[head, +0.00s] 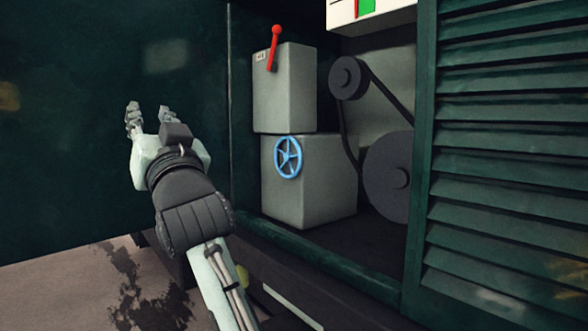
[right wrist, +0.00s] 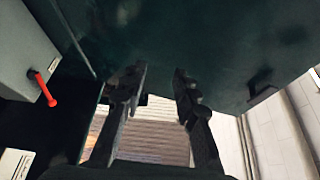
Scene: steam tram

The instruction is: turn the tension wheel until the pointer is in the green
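The blue spoked tension wheel (head: 288,157) is on the front of the lower grey box, inside the open compartment. A white gauge panel (head: 343,14) with a green patch (head: 367,6) and a thin red strip is cut off by the top edge; I cannot make out a pointer. My right gripper (head: 150,113) is to the left of the wheel, in front of the dark green panel, apart from the wheel. In the right wrist view its two fingers (right wrist: 160,82) are spread with nothing between them. My left gripper is out of view.
A red lever (head: 274,45) sits on the upper grey box (head: 290,95); it also shows in the right wrist view (right wrist: 46,90). Dark pulleys (head: 390,178) with a belt are right of the boxes. A green louvred door (head: 510,150) bounds the right side.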

